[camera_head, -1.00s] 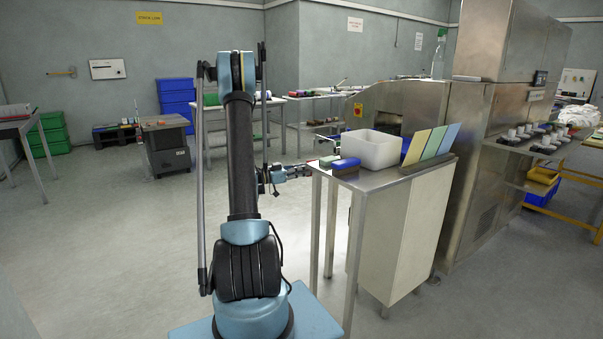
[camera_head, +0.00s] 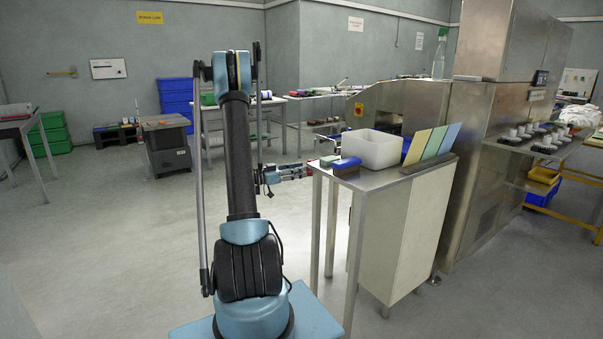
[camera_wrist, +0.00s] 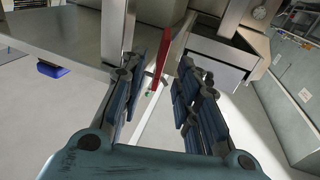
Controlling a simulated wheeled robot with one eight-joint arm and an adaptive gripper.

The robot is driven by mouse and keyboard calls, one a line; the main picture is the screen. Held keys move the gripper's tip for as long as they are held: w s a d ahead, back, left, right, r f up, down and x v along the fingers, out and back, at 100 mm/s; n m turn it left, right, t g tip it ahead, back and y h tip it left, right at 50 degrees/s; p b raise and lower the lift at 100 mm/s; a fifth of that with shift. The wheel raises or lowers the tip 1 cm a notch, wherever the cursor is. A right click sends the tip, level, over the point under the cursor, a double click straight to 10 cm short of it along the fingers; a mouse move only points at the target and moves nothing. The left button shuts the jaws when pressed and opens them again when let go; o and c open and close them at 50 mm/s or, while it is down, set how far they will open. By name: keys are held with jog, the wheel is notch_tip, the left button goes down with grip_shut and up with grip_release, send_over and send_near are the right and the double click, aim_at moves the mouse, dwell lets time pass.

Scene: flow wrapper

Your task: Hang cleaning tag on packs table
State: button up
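A thin red strip (camera_wrist: 172,58), which looks like the cleaning tag seen nearly edge-on, stands between my fingers in the wrist view, by a metal table edge. My gripper (camera_wrist: 163,72) has its two dark fingers apart, one on each side of the strip, with visible gaps. I cannot tell whether the strip hangs from the edge. In the head view my gripper (camera_head: 306,171) is at the left edge of the steel table (camera_head: 378,180), at about top height.
On the table stand a white bin (camera_head: 371,150), a blue-topped block (camera_head: 346,166) and upright yellow, green and blue boards (camera_head: 432,144). A steel machine (camera_head: 475,165) stands behind to the right. The floor left of the table is clear.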

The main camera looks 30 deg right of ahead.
jog(key=w+a, duration=0.1)
jog(key=a, duration=0.8)
jog(key=shift+w+a+f, duration=0.2)
jog(key=shift+w+f, duration=0.1)
jog(key=shift+w, duration=0.1)
jog(key=s+a+r+n+t+y, duration=0.2)
jog(key=s+a+n+y, duration=0.2)
jog(key=s+a+n, duration=0.15)
jog(key=s+a+r+n+t+y, duration=0.1)
jog(key=s+a+r+n+y, duration=0.3)
jog(key=s, duration=0.3)
jog(key=s+a+f+n+t+y, duration=0.1)
jog(key=s+a+f+n+y, duration=0.3)
jog(key=s+a, duration=0.6)
jog(key=s+a+f+n+t+y, duration=0.1)
jog(key=s+a+f+n+y, duration=0.4)
jog(key=s+a, duration=0.4)
jog(key=shift+s+a+n+y, duration=0.35)
jog(key=shift+a+n+y, duration=0.45)
jog(key=shift+a, duration=0.25)
